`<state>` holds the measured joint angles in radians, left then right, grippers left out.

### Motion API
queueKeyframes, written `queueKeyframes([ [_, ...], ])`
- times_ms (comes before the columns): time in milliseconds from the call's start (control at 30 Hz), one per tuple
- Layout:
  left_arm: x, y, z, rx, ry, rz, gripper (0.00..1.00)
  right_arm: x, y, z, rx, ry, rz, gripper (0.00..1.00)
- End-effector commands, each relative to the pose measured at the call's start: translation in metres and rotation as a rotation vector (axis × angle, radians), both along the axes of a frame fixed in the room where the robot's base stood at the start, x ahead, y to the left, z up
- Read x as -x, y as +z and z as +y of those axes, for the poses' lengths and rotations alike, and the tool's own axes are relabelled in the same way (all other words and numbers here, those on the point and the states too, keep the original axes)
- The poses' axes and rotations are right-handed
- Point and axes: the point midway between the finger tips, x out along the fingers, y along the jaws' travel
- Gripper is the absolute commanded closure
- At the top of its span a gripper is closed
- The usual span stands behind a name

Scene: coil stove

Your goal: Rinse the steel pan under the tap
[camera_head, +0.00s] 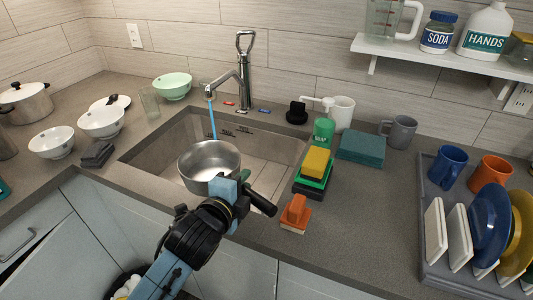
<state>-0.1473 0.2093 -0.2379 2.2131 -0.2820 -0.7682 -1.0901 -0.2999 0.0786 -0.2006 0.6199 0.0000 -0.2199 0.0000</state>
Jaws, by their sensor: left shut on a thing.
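The steel pan (209,157) is a shiny round pan with a black handle (262,202). It is over the front left part of the sink (265,149). My left gripper (231,190) is shut on the pan at its handle side; the exact grip is partly hidden by the gripper. The tap (242,75) stands behind the sink, with its spout (208,91) turned to the left. A thin blue stream of water (213,122) runs from the spout down towards the pan's back edge. Whether it lands inside the pan is hard to tell. My right gripper is not in view.
White bowls (52,142), a green bowl (173,86) and a glass (149,102) stand left of the sink. A dish rack (436,249) with plates and mugs stands far right.

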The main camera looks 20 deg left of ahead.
Motion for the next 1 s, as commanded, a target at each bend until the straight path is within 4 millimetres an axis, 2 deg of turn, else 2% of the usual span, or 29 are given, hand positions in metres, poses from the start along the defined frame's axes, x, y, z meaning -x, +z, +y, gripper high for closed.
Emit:
queueKeyframes([
  [33, -0.015, 0.003, 0.002, -0.009, -0.007, -0.004, 1.00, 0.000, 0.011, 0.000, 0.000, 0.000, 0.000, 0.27],
  [200, -0.058, -0.009, 0.009, -0.011, -0.037, -0.005, 1.00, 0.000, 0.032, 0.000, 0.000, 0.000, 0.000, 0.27],
  [400, -0.094, -0.020, 0.020, -0.002, -0.052, -0.008, 1.00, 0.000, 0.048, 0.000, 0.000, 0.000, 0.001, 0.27],
  [667, -0.110, -0.027, 0.029, 0.007, -0.053, -0.011, 1.00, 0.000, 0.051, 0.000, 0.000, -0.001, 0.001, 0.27],
  [1000, -0.130, -0.034, 0.044, 0.006, -0.052, -0.013, 1.00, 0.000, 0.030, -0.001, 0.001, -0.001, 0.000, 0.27],
])
